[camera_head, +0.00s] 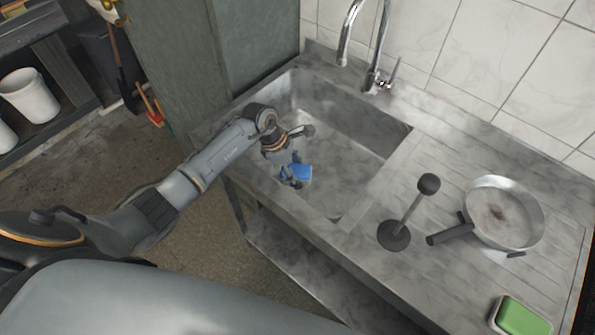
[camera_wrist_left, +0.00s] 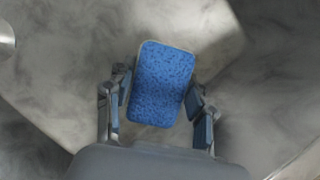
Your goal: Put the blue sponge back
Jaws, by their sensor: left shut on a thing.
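The blue sponge (camera_head: 301,171) is in my left gripper (camera_head: 290,178), over the near part of the metal sink basin (camera_head: 350,135). In the left wrist view the sponge (camera_wrist_left: 162,84) sits between the two fingers of the left gripper (camera_wrist_left: 160,105), which are shut on its sides. The grey metal surface shows behind it. I cannot tell how high above the basin floor the sponge is. My right gripper is not in view.
A faucet (camera_head: 372,75) stands behind the basin. On the drainboard to the right are a black-knobbed press (camera_head: 395,236), a pan (camera_head: 503,213) with a dark handle, and a green sponge (camera_head: 522,317) in a pale tray. White bins (camera_head: 30,95) stand far left.

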